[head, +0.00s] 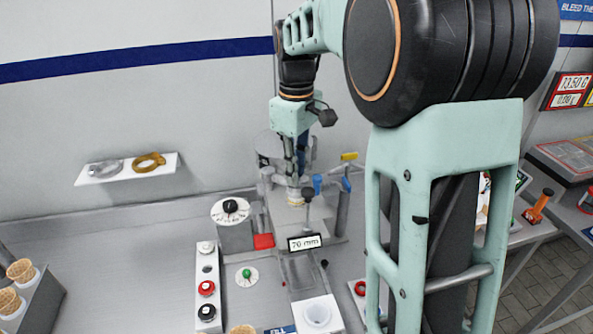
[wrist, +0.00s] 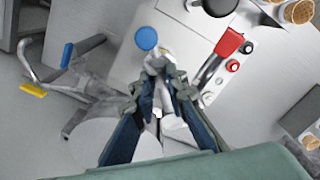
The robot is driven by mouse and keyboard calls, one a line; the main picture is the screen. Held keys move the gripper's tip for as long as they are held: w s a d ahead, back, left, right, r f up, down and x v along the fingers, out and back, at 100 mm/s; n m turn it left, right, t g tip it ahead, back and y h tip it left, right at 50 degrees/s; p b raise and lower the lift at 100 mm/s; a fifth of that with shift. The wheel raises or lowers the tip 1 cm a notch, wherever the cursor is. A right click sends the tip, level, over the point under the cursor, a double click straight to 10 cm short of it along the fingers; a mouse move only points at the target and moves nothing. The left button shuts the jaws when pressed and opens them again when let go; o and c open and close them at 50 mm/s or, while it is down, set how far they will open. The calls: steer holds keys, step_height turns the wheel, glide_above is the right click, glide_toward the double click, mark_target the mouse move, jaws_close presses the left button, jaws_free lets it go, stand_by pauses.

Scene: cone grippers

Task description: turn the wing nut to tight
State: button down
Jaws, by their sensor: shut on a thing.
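My gripper (head: 294,186) points down at the middle of the grey machine on the bench. In the wrist view my gripper (wrist: 168,74) has its dark fingers closed together at the tips. They are shut on a small pale piece, which I take to be the wing nut (wrist: 163,57); the fingers hide most of it. In the head view a pale round part (head: 295,199) shows just under the fingertips. How tight the nut is cannot be seen.
Beside the gripper stand blue-capped posts (head: 317,184) and a yellow-handled lever (head: 349,156). A red lever (head: 264,241), a black dial (head: 230,206) and a "70 mm" display (head: 304,242) are close by. A button box (head: 206,285) stands front left.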

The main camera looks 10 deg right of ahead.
steer(key=shift+m, duration=0.5)
steer(key=m, duration=0.3)
steer(key=shift+m, duration=0.4)
steer(key=m, duration=0.4)
steer(key=shift+m, duration=0.3)
steer(key=m, duration=0.4)
steer(key=shift+r, duration=0.1)
steer(key=shift+m, duration=2.1)
steer(key=c, duration=1.9)
jaws_free()
steer(key=shift+d, duration=0.1)
